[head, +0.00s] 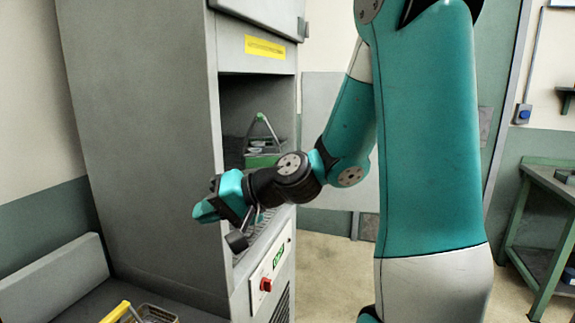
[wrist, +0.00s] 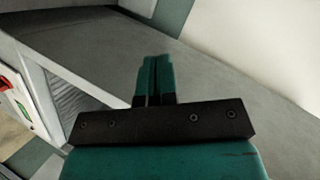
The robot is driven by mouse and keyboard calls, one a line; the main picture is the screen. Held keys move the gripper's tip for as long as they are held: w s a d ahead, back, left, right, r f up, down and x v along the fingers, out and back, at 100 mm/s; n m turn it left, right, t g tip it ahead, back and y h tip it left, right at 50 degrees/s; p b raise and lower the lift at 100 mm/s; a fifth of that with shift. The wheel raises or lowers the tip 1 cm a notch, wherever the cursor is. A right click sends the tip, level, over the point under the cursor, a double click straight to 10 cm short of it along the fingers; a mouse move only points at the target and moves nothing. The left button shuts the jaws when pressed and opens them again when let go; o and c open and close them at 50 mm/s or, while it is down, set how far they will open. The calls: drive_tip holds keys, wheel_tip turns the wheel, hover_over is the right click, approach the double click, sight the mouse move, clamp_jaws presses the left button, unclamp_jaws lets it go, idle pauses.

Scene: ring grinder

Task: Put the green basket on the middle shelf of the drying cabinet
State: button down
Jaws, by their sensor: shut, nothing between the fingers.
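The green basket (head: 263,160) stands upright inside the grey drying cabinet (head: 150,130), on a shelf in the open front; its green handle is raised. Its lower part is partly hidden by my arm, and I cannot tell for sure which shelf level it is on. My gripper (head: 204,212) is outside the cabinet at its front left edge, apart from the basket, pointing left. In the wrist view its two teal fingers (wrist: 154,78) are together with nothing between them. The cabinet's grey side panel (wrist: 220,95) lies beyond the fingers.
A wire basket with a yellow handle (head: 115,312) sits on a grey bench at lower left. The cabinet's control panel has a red button (head: 266,284). A yellow label (head: 264,47) is above the opening. A green workbench (head: 545,185) stands at right. Floor between is clear.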

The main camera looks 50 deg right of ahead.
sight(267, 160)
drive_tip(key=s+d+m+t+h, duration=0.25)
drive_tip(key=d+m+h, duration=0.5)
drive_tip(key=d, duration=0.75)
drive_tip(key=s+d+m+t+h, duration=0.25)
drive_tip(key=d+m+h, duration=0.55)
drive_tip(key=d, duration=0.7)
drive_tip(key=w+d+m+p, duration=0.1)
drive_tip(key=w+d+p, duration=0.1)
drive_tip(key=w+p, duration=0.6)
drive_tip(key=shift+w+r+t+y+p, duration=0.35)
drive_tip(key=shift+w+t+y, duration=0.1)
drive_tip(key=shift+w, duration=2.05)
drive_tip(key=shift+d, duration=0.1)
